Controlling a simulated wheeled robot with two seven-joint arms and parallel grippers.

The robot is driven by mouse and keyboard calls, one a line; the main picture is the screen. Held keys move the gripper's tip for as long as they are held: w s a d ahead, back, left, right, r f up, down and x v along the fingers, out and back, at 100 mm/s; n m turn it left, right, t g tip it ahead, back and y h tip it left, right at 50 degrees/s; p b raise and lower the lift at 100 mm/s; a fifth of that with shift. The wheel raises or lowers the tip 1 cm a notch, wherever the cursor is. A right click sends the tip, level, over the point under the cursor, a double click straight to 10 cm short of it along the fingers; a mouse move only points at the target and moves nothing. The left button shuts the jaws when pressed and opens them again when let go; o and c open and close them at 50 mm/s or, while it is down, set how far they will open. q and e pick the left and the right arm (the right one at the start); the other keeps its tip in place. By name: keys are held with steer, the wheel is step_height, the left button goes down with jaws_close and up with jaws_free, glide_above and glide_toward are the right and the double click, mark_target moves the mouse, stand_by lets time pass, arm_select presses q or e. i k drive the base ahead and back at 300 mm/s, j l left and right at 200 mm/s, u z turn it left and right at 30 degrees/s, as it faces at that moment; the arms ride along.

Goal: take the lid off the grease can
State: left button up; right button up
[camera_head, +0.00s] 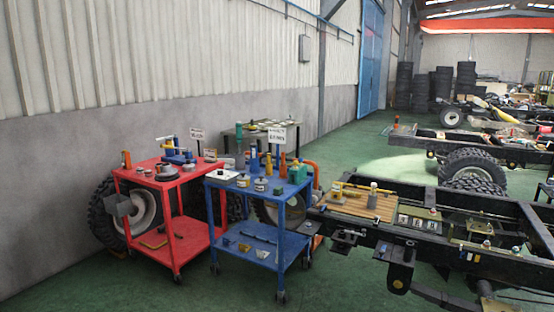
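Neither of my grippers is in view. Several small cans stand on the top of the blue cart (232,190), left of the picture's middle. One short can (243,181) and another short can (261,184) with a pale label stand near the cart's front edge. A green container (297,173) stands at the back right of the same top. The cans are too small for me to read their labels, so I cannot tell which one is the grease can or whether its lid is on.
A red cart (165,183) with tools on it stands left of the blue cart. A black chassis frame (450,240) bearing a wooden board (365,206) fills the right. Large tyres (108,215) stand behind the carts. Green floor (120,290) is clear in front of the carts.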

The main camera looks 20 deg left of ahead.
mark_target(244, 175)
steer(key=i+j+u, duration=0.15)
steer(key=i+j, duration=0.7)
steer(key=i+j+u, duration=0.2)
steer(key=i+j, duration=0.65)
steer(key=i, duration=0.05)
